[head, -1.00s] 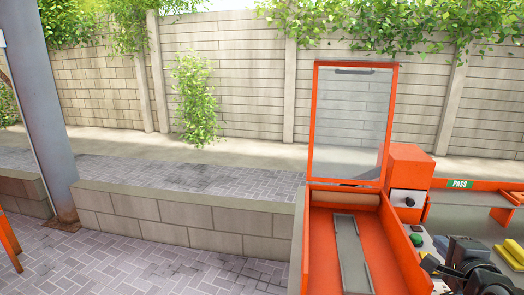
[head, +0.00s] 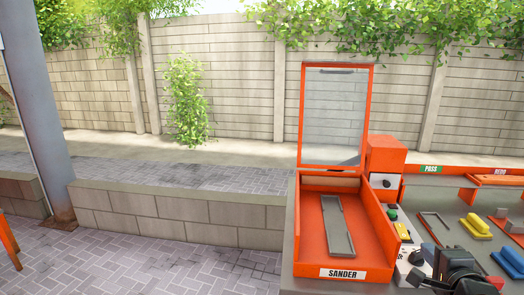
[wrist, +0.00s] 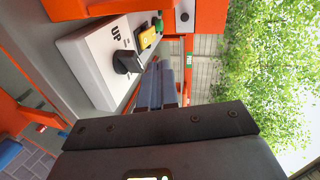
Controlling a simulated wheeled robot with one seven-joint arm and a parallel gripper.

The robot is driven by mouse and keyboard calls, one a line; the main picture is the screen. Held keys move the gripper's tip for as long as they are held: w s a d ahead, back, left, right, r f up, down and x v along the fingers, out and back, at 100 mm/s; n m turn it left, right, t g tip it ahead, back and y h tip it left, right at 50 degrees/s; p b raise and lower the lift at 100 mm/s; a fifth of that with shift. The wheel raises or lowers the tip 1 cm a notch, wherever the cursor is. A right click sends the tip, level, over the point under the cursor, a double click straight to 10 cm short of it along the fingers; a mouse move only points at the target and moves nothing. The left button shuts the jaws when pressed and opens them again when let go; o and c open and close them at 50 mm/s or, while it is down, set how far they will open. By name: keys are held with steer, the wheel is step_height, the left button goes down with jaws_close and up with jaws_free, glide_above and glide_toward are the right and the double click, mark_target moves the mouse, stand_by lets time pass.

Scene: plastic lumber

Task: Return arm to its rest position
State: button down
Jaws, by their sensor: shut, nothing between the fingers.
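My gripper (wrist: 160,88) shows in the wrist view with its two grey fingers together and nothing between them. It points past a white control box (wrist: 98,62) marked UP with a black knob (wrist: 127,61). In the head view, part of my dark arm (head: 462,268) is at the bottom right, over the right side of the workbench. The fingertips are hard to make out there. The orange sander (head: 343,274) stands left of my arm with its clear lid (head: 334,115) raised. A grey flat tray-like piece (head: 337,226) lies inside it.
Yellow (head: 476,226) and blue (head: 510,262) blocks lie on the bench to the right. Orange-edged bays marked PASS (head: 431,169) and REDO (head: 500,172) are behind them. A low block wall (head: 170,215) and grey post (head: 40,110) are left. Paving there is open.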

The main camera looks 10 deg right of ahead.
steer(key=s+a+f+n+y, duration=0.1)
steer(key=s+a+f+n, duration=0.25)
steer(key=s, duration=0.35)
steer(key=s+a+f+n, duration=0.2)
steer(key=s+a+n, duration=0.25)
steer(key=s, duration=0.35)
steer(key=s+a+f+n+y, duration=0.1)
steer(key=s+a+f+n, duration=0.2)
steer(key=s, duration=0.4)
steer(key=s+a+r+n+y, duration=0.1)
steer(key=s+a+r+n, duration=0.3)
steer(key=s, duration=0.5)
steer(key=s+a+r+n+y, duration=0.1)
steer(key=s+a+r+n, duration=0.3)
steer(key=s+a, duration=0.3)
steer(key=s+n, duration=0.1)
steer(key=s, duration=0.2)
steer(key=shift+s+a+r+n+t+y, duration=0.2)
steer(key=shift+s+r+n+t+y, duration=0.1)
steer(key=shift+r, duration=0.05)
steer(key=c, duration=1.8)
jaws_free()
